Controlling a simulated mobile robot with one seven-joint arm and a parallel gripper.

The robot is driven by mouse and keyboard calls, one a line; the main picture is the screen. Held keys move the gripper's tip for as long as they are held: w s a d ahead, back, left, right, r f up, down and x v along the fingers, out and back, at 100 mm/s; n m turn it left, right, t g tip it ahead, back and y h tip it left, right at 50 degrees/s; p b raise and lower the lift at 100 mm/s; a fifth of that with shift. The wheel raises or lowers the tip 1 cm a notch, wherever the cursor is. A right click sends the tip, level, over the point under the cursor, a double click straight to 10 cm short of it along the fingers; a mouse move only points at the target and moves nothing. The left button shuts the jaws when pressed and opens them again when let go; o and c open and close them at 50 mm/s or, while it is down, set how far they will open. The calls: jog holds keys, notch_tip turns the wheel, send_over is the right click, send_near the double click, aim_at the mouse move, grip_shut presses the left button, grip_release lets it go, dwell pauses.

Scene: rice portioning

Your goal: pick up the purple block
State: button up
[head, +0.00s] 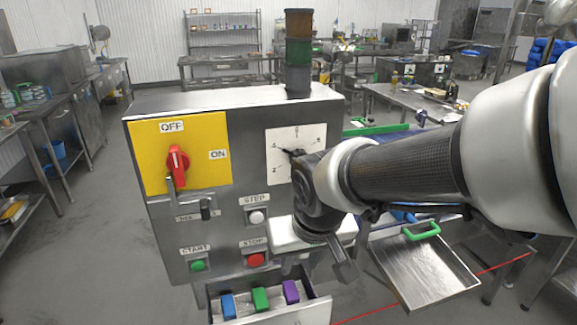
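The purple block (291,292) stands in an open metal drawer (318,311) at the bottom of the machine. It is the rightmost of three blocks in a row, beside the green block (260,299). My gripper (322,272) hangs in front of the machine, above and to the right of the purple block and apart from it. Its fingers point down. One dark finger piece shows clearly on the right, but the rest is partly hidden by the hand, so I cannot tell its opening. I see nothing held.
A blue block (228,306) stands left in the drawer. The machine's panel (231,235) with a red switch (178,160), buttons and a dial rises behind. A metal tray with a green handle (422,231) is to the right. The floor on the left is clear.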

jog(key=b, duration=0.1)
send_near(291, 289)
jog(key=f, duration=0.2)
jog(key=shift+w+b+x, duration=0.15)
jog(key=shift+b+x, duration=0.2)
jog(key=shift+x, duration=1.2)
jog(key=shift+w+b+x, duration=0.1)
jog(key=shift+b+x, duration=0.2)
jog(key=shift+x, duration=1.3)
jog(key=shift+a+r, duration=0.1)
jog(key=shift+r, duration=0.1)
jog(key=c, duration=0.8)
